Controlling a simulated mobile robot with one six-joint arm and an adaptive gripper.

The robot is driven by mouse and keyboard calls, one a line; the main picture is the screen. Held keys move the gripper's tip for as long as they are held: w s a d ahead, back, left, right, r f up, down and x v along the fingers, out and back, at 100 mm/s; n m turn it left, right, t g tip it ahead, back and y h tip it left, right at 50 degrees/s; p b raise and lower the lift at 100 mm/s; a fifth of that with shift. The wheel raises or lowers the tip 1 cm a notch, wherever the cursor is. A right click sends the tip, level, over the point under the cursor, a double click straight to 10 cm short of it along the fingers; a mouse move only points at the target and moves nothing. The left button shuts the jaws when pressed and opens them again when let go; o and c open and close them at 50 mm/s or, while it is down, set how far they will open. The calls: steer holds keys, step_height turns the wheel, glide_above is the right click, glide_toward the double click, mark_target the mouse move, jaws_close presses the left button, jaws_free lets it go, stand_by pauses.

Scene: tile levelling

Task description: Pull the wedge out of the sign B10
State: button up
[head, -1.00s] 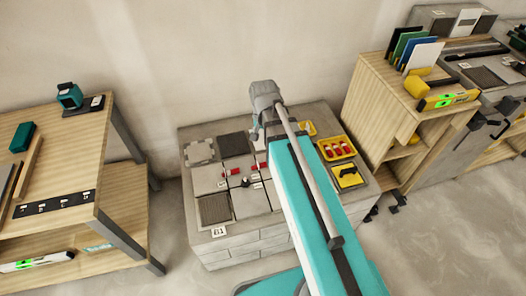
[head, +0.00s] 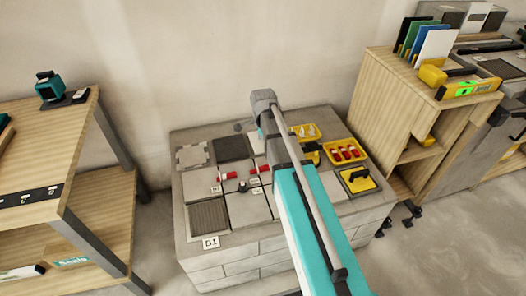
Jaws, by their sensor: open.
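A grey block-built stand (head: 235,259) carries several light and dark tiles. Small red pieces lie along the joints between the pale tiles: one red piece (head: 228,176) left of centre, another red piece (head: 255,170) beside my arm. A small dark piece (head: 242,186) sits near them. Small white signs, one left (head: 215,189) and one right (head: 257,190), stand by the joints, too small to read. I cannot tell which is B10 or which piece is its wedge. My arm crosses over the stand and hides part of the tiles. My gripper is hidden behind it.
A larger sign reading B1 (head: 211,242) is at the stand's front left. Yellow trays, one with red pieces (head: 345,152), and a yellow-handled tool (head: 358,180) sit on its right. A wooden table (head: 80,145) stands left, a wooden shelf (head: 395,100) right.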

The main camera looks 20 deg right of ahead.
mark_target(263, 167)
steer(key=shift+w+d+f+m+b, duration=0.1)
steer(key=shift+w+f+m+b, duration=0.25)
steer(key=shift+f, duration=0.35)
steer(key=shift+f, duration=0.15)
step_height(263, 167, down, 13)
steer(key=b, duration=1.3)
steer(key=shift+f+b, duration=0.2)
steer(key=shift+b, duration=0.15)
jaws_close()
stand_by(0.4)
